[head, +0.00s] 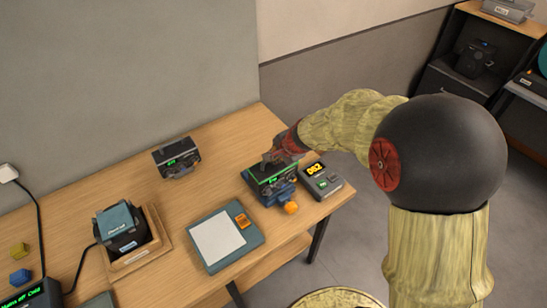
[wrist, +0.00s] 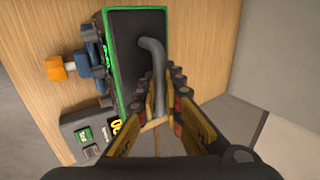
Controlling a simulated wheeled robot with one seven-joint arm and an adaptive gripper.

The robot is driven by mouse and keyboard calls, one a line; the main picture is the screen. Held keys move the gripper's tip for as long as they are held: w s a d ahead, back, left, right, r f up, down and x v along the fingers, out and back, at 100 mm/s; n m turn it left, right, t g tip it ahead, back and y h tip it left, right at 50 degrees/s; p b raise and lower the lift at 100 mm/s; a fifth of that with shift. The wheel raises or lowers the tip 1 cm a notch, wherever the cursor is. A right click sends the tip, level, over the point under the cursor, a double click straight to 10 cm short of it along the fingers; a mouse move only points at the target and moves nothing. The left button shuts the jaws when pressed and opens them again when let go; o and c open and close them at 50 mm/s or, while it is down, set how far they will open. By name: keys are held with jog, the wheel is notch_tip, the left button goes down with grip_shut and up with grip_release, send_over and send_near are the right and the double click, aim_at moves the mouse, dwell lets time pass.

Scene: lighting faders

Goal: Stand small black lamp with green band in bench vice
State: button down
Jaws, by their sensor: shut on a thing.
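The small black lamp with a green band (head: 262,177) is at the right part of the table, under my gripper (head: 271,160). In the wrist view the lamp (wrist: 124,60) shows a black face with a green edge and a bent grey handle (wrist: 158,62). My gripper (wrist: 168,92) is shut on that handle. The blue bench vice (head: 279,194) with an orange knob (head: 291,208) is directly below and in front of the lamp; it also shows beside the lamp in the wrist view (wrist: 92,62). The lamp hides most of the jaws, so I cannot tell whether it rests between them.
A grey meter with a yellow display (head: 322,180) stands close right of the vice. A similar black unit (head: 176,158) stands at the back. A teal-framed white pad (head: 220,239) lies left of the vice, and a wooden tray (head: 155,250) farther left.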

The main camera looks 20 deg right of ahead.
jog(key=shift+w+r, duration=0.1)
jog(key=shift+r, duration=0.15)
jog(key=c, duration=1.8)
grip_release()
jog(key=shift+f, duration=0.15)
jog(key=shift+c, duration=0.2)
jog(key=shift+o, duration=0.4)
jog(key=shift+s+f, duration=0.2)
jog(key=shift+s, duration=0.05)
jog(key=o, duration=1.5)
jog(key=shift+w+r, duration=0.1)
jog(key=shift+r, duration=0.15)
jog(key=shift+r+p, duration=3.45)
jog(key=shift+r, duration=0.45)
